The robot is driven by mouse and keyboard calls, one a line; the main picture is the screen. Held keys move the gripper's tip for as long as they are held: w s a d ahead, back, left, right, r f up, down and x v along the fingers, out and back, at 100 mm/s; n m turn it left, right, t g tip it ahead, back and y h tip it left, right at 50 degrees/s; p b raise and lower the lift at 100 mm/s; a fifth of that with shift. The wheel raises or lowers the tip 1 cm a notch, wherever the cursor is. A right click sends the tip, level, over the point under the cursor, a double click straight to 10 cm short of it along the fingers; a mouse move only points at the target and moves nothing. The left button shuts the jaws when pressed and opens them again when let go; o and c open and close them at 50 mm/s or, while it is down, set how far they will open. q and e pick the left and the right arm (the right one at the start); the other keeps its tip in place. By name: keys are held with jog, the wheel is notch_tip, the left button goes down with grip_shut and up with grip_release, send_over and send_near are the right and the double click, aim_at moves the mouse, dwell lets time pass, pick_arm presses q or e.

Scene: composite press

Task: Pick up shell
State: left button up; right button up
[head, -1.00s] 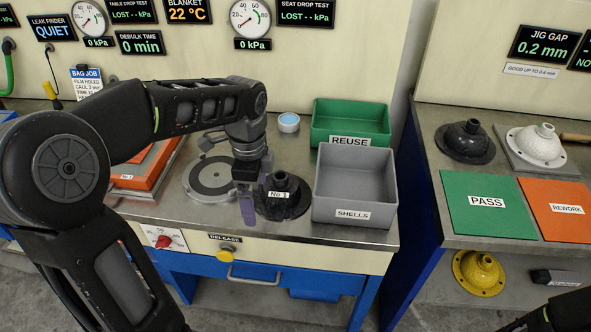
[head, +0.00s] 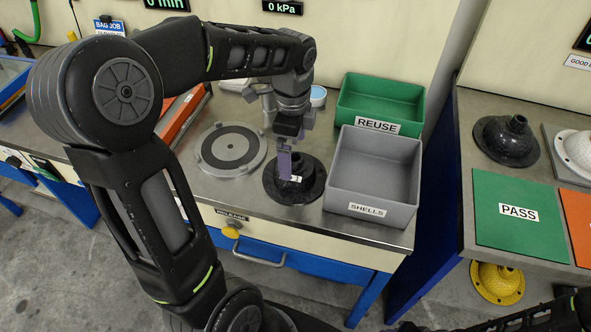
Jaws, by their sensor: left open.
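A dark shell (head: 309,189), a flanged cone with a white label, sits on the metal bench left of the grey SHELLS bin (head: 371,209). My left gripper (head: 288,172) points down over the shell's neck with its purple-grey fingers. It is open, and the fingers hide part of the neck and label. I cannot tell whether they touch the shell. The SHELLS bin looks empty.
A round plate (head: 214,160) lies left of the shell. A green REUSE bin (head: 376,127) stands behind the SHELLS bin. On the right bench are another dark shell (head: 490,150), a white shell (head: 577,158) and a green PASS mat (head: 505,235). A yellow shell (head: 490,285) is below.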

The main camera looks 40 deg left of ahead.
aim_at(295, 167)
pick_arm(q)
jog(key=shift+f, duration=0.8)
jog(key=shift+w+d+f+p, duration=0.15)
jog(key=shift+f+p, duration=0.4)
jog(key=shift+f, duration=2.1)
jog(key=c, duration=1.4)
jog(key=shift+r, duration=0.2)
notch_tip(295, 167, up, 18)
jog(key=shift+b, duration=0.4)
jog(key=shift+f, duration=0.15)
